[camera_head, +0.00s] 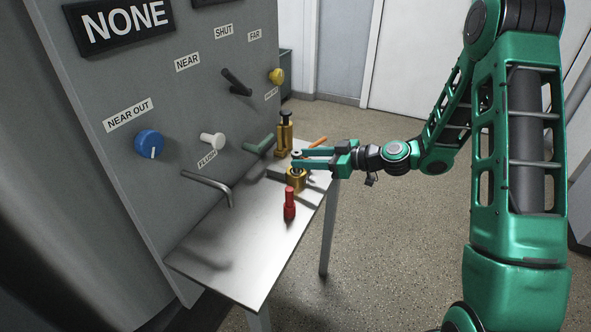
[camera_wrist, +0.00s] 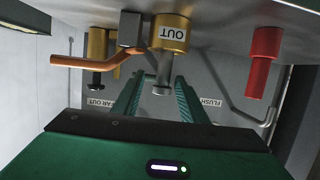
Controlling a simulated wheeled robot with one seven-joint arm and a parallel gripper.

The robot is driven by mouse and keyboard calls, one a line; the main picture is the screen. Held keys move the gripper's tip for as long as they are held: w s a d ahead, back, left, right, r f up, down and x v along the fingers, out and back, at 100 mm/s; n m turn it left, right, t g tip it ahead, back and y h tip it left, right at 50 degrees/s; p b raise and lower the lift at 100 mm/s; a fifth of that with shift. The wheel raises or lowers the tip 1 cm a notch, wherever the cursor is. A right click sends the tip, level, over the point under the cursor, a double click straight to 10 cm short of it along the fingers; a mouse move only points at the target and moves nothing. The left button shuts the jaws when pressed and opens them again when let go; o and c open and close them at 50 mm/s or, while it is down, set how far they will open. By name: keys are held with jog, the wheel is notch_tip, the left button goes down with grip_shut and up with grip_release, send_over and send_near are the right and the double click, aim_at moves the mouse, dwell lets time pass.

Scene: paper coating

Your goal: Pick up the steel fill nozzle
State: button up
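A grey steel stem with a round head (camera_wrist: 163,78), which looks like the steel fill nozzle, stands in a brass holder marked OUT (camera_wrist: 170,33). In the head view the brass holder (camera_head: 295,179) sits on the metal shelf, and the stem's head (camera_head: 297,153) shows by my fingers. My gripper (camera_head: 300,159) reaches in from the right, level with the stem's upper part. In the wrist view my gripper (camera_wrist: 160,92) is open, one finger on each side of the stem, with gaps visible. Whether the fingers touch it is not clear.
A red peg (camera_head: 289,205) stands in front on the shelf (camera_head: 235,255). A brass piece with a black top (camera_head: 285,135) and a copper-coloured handle (camera_wrist: 75,62) are behind. A bent steel pipe (camera_head: 212,185) and green lever (camera_head: 259,145) stick out from the panel.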

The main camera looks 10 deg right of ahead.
jog(key=shift+s+x, duration=0.2)
jog(key=shift+x, duration=3.35)
jog(key=shift+f, duration=0.15)
grip_shut()
